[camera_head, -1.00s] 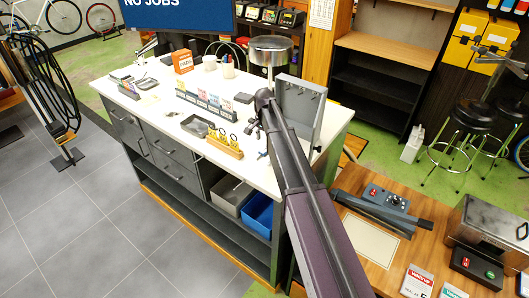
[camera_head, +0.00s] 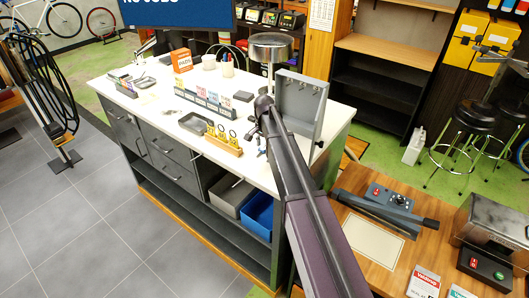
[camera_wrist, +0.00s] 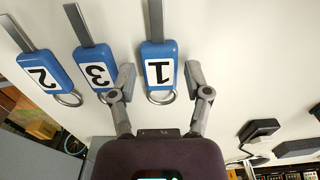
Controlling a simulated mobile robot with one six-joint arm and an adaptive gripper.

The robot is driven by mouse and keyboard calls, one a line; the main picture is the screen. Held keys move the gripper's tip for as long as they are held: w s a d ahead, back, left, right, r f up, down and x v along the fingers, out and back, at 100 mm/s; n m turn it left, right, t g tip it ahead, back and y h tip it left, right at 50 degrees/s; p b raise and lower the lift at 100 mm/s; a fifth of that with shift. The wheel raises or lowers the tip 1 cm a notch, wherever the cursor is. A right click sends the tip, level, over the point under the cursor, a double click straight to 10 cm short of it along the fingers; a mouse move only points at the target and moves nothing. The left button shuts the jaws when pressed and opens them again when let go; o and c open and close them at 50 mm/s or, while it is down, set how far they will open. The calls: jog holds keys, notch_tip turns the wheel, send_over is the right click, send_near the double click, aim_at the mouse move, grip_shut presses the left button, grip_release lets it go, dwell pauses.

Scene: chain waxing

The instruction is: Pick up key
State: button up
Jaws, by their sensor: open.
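In the wrist view, three keys with blue heads and metal rings show against a white surface. Key 1 (camera_wrist: 159,48) is between the two spread fingers of my gripper (camera_wrist: 160,75), with its ring near the palm. Key 3 (camera_wrist: 92,56) is just left of the left finger, and key 2 (camera_wrist: 48,74) is farther left. My gripper is open and empty, with a gap visible on each side of key 1. In the head view, my arm reaches over the white counter (camera_head: 150,108), and the keys are too small to tell apart.
A grey open cabinet with hooks (camera_head: 300,105) stands on the counter right of my arm's end. A yellow-tagged wooden rack (camera_head: 223,144) and a dark tray (camera_head: 196,123) lie to the left.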

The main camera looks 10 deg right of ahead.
jog(key=shift+f, duration=0.15)
dwell(0.5)
jog(key=c, duration=0.8)
